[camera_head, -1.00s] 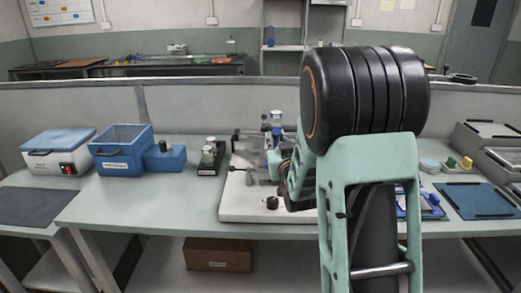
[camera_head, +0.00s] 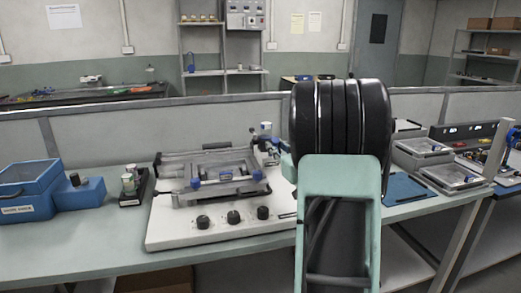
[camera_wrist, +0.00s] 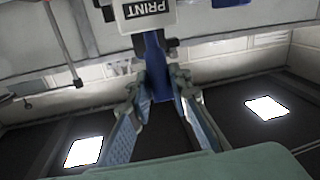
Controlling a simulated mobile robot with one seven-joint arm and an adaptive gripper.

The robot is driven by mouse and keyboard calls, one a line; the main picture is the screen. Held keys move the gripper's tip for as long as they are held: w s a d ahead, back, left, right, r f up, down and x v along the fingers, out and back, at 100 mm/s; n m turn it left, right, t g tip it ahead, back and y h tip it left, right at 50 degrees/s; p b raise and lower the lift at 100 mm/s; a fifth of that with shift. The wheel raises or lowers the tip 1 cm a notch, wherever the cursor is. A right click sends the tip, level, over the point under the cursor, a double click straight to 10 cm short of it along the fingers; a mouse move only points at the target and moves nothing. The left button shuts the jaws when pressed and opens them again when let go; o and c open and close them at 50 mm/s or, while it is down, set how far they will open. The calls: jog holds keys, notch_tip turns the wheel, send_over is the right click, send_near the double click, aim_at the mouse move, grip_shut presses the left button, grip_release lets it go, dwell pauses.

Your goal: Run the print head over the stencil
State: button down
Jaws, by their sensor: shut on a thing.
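In the wrist view, my gripper (camera_wrist: 160,97) is shut on the blue handle (camera_wrist: 153,52) of the print head. The print head's white block (camera_wrist: 148,14) carries a dark label reading PRINT, upside down in this view. In the head view, the stencil printer has a white base (camera_head: 168,228) with black knobs along its front. A grey stencil frame (camera_head: 182,200) with blue clamps sits on top. My arm hides most of my gripper there. A small white and blue part (camera_head: 266,146) shows beside the arm, at the printer's back right.
A blue bin (camera_head: 28,189), a blue block (camera_head: 88,191) and a dark holder with small bottles (camera_head: 131,190) stand left of the printer. A blue mat (camera_head: 404,190) and grey trays (camera_head: 450,177) lie to the right. A low grey partition (camera_head: 110,136) runs behind the bench.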

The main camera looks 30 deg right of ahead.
jog(key=shift+s+d+r, duration=0.15)
jog(key=shift+d, duration=0.6)
jog(key=c, duration=1.8)
grip_release()
jog(key=shift+d, duration=0.15)
jog(key=shift+o, duration=0.2)
jog(key=shift+s, duration=0.1)
jog(key=s+a, duration=0.1)
jog(key=s, duration=1)
jog(key=shift+s, duration=0.4)
jog(key=shift+a, duration=0.1)
